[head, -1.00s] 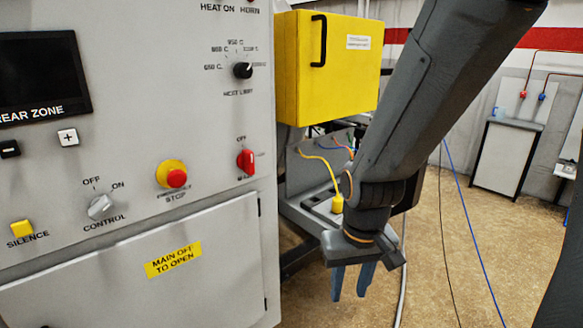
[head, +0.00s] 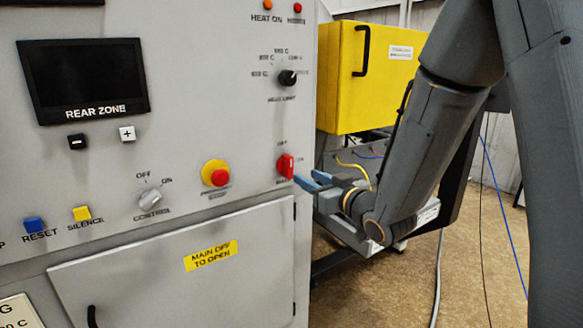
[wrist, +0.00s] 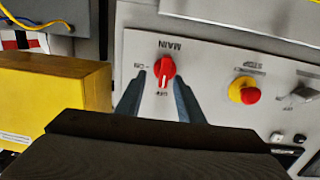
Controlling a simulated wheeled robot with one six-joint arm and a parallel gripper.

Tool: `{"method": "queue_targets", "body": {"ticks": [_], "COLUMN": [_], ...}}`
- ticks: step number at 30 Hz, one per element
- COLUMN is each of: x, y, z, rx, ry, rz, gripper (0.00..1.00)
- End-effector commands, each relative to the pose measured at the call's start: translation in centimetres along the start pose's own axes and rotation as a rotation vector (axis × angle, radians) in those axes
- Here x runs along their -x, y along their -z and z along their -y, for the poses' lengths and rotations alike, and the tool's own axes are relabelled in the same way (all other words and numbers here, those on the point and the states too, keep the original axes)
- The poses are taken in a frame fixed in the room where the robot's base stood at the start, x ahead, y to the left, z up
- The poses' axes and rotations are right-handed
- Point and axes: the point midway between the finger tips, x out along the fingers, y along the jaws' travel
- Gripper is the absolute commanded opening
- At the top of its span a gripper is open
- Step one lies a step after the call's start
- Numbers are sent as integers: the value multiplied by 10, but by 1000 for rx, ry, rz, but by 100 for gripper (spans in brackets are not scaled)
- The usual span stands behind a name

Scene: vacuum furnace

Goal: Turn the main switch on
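The main switch is a red rotary knob (head: 285,166) on the right side of the grey panel, with OFF printed above it. It also shows in the wrist view (wrist: 165,72), upside down, with its white pointer mark toward the OFF label. My gripper (head: 307,182) is just right of and slightly below the knob in the head view, its blue fingers pointing at the panel. In the wrist view my gripper (wrist: 162,88) is open, with one finger on each side of the knob. A gap shows between the knob and each finger. I see no contact.
A red emergency stop button (head: 217,176) on a yellow base and the control selector (head: 150,199) lie left of the switch. A panel door (head: 180,265) is below. A yellow box (head: 365,80) sticks out at the right, close to my arm.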

Motion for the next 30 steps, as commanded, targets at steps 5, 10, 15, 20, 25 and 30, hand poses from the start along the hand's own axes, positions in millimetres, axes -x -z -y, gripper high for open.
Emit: {"method": "queue_targets", "body": {"ticks": [5, 10, 15, 20, 25, 30], "x": [-8, -30, -56, -73, -80, -81], "y": [10, 13, 14, 15, 15, 14], "z": [9, 11, 12, 12, 12, 11], "rx": [-3, -3, -3, -3, -3, -3], "ry": [38, 40, 38, 38, 36, 36], "rz": [-56, -59, -57, -57, -56, -56], "gripper": [34, 34, 34, 34, 34, 34]}}
